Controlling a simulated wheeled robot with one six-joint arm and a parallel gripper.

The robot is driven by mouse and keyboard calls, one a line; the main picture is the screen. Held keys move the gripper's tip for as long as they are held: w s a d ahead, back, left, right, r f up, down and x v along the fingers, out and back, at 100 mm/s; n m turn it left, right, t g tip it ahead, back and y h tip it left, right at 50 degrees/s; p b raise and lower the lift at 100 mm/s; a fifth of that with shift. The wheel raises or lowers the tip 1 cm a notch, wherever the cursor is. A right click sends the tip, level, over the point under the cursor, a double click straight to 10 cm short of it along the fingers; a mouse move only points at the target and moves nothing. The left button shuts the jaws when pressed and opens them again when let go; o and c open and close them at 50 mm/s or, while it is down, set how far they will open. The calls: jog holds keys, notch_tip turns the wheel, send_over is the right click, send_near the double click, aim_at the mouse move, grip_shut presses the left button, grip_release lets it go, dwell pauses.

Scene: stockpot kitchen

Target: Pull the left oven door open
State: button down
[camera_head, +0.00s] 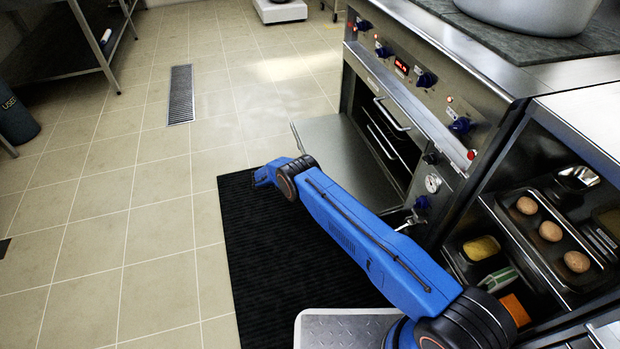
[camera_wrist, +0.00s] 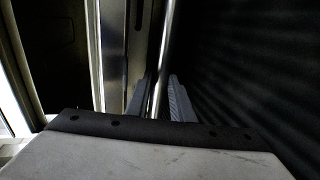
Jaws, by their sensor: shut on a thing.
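The left oven door (camera_head: 345,150) is a flat steel panel, folded down and out from the oven front in the head view. The oven cavity (camera_head: 372,112) behind it is dark and in plain view. In the wrist view my gripper (camera_wrist: 158,90) has its two grey fingers on either side of a bright steel bar, the door handle (camera_wrist: 164,45), and is shut on it. In the head view my blue arm reaches past the door's near side, and the fingers and handle are hidden there.
A black ribbed mat (camera_head: 265,270) lies under my arm. Knobs and gauges line the oven front (camera_head: 425,110). A shelf at the right holds a tray (camera_head: 548,262) with brown round items. Tiled floor (camera_head: 120,190) at the left is clear around a drain grate (camera_head: 181,95).

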jog(key=shift+f, duration=0.15)
jog(key=c, duration=1.6)
grip_release()
jog(key=shift+o, duration=0.2)
jog(key=v, duration=1.7)
jog(key=shift+a, duration=0.15)
